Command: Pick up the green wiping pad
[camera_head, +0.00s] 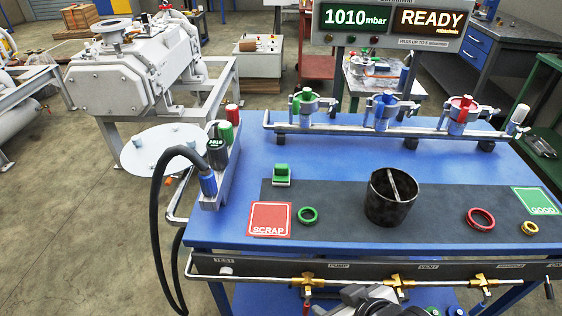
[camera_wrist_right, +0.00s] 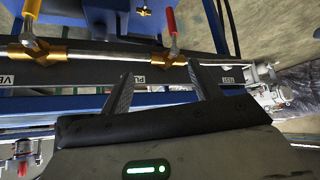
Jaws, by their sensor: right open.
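The green wiping pad (camera_head: 282,175) is a small block with a raised top, on the blue table at the back edge of the dark mat, behind the red SCRAP square. My right gripper (camera_head: 368,296) is at the bottom of the head view, in front of the table's near edge and well apart from the pad. In the right wrist view its two fingers (camera_wrist_right: 160,78) are spread with nothing between them, over the front rail. The pad does not show in that view. My left gripper is not in view.
A dark open cylinder (camera_head: 390,197) stands on the mat (camera_head: 340,190). A green ring (camera_head: 308,215), a red ring (camera_head: 481,218) and a yellow ring (camera_head: 529,228) lie flat. A black hose (camera_head: 157,230) hangs at the left. Brass valves (camera_head: 398,283) line the front rail.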

